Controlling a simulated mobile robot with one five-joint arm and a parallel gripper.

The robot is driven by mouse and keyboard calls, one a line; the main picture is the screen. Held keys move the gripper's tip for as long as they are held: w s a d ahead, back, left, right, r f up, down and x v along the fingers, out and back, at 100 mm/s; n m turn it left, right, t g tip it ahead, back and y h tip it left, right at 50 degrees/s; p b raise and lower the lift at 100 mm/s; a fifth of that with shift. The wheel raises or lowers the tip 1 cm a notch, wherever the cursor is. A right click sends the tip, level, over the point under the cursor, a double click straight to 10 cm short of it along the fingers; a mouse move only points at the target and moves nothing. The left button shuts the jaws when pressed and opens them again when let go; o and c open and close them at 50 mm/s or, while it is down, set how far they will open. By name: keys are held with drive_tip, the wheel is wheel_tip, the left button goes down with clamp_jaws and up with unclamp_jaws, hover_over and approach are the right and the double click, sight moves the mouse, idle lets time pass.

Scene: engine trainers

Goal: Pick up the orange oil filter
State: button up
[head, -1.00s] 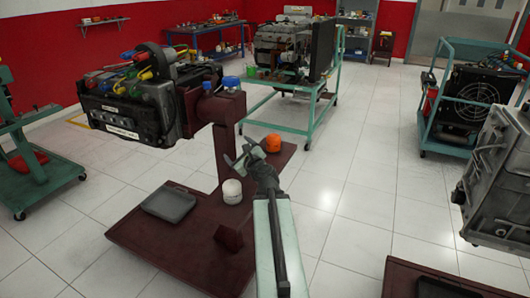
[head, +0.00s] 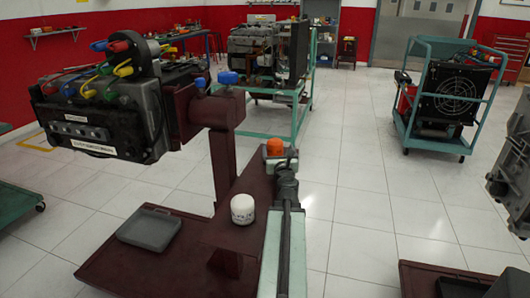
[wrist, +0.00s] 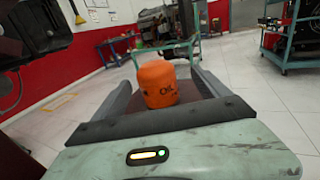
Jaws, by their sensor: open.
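The orange oil filter (head: 275,146) stands upright at the far end of the maroon stand's base (head: 215,252). In the wrist view the filter (wrist: 158,88), with dark lettering, sits between the two grey fingers, and I see a gap to the right finger. My gripper (head: 279,162) is at the filter, open, with one finger on each side in the wrist view. My forearm and gripper hide the filter's lower part in the head view. I cannot tell whether any finger touches it.
A white filter (head: 242,209) stands left of my arm, with a grey tray (head: 150,228) farther left. An engine (head: 100,112) hangs on the stand's post at left. A green trolley (head: 440,95) stands at back right.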

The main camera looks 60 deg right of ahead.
sight(277, 148)
drive_tip(key=shift+x, duration=1.5)
drive_tip(key=x, duration=0.5)
drive_tip(key=shift+w+a, duration=0.2)
drive_tip(key=shift+w, duration=0.1)
drive_tip(key=shift+r, duration=0.15)
clamp_jaws()
